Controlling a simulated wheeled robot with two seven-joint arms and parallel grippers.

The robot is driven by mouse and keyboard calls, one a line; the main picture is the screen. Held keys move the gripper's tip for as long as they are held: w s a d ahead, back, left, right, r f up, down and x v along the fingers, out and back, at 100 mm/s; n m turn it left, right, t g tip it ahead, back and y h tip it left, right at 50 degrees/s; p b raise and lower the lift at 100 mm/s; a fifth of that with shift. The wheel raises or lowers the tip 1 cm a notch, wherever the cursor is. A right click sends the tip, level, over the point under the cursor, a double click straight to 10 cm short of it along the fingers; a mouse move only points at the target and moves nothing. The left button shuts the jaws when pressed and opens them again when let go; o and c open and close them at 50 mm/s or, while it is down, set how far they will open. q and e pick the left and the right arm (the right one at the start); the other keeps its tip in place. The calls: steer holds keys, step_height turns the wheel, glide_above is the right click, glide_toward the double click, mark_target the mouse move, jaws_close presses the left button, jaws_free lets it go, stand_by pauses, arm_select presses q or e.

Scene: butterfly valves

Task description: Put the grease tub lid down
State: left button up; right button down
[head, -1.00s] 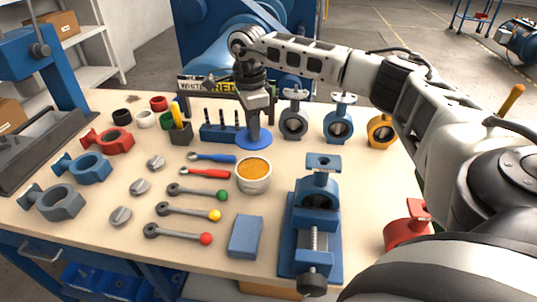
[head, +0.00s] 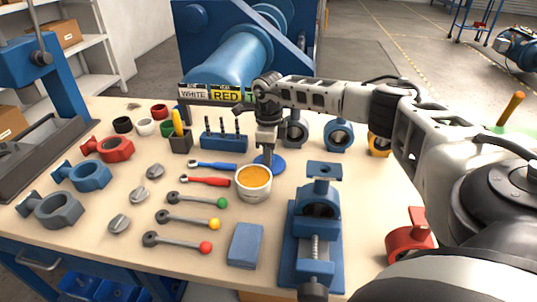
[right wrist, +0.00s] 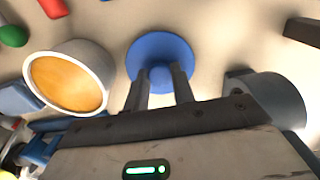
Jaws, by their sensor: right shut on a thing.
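The grease tub lid is a round blue disc (head: 277,164) with a small knob. It is at the table surface, just behind and right of the open grease tub (head: 254,183), which is white with orange grease inside. My right gripper (head: 267,155) points down and is shut on the lid's knob. In the right wrist view both fingers (right wrist: 160,88) close on the knob of the lid (right wrist: 160,50), and the tub (right wrist: 68,80) stands apart to the left. I cannot tell whether the lid touches the table. My left gripper is not in view.
A blue vise (head: 319,225) stands right of the tub, with a blue block (head: 245,244) in front. Wrenches with colored ends (head: 200,200) lie to the left. A blue bit rack (head: 223,140) is behind, and grey (head: 294,133) and blue (head: 338,135) valve bodies stand behind right.

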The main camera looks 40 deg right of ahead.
steer(key=shift+f, duration=0.25)
steer(key=shift+f, duration=0.1)
steer(key=c, duration=1.2)
jaws_free()
steer(key=shift+o, duration=0.2)
step_height(320, 180, up, 12)
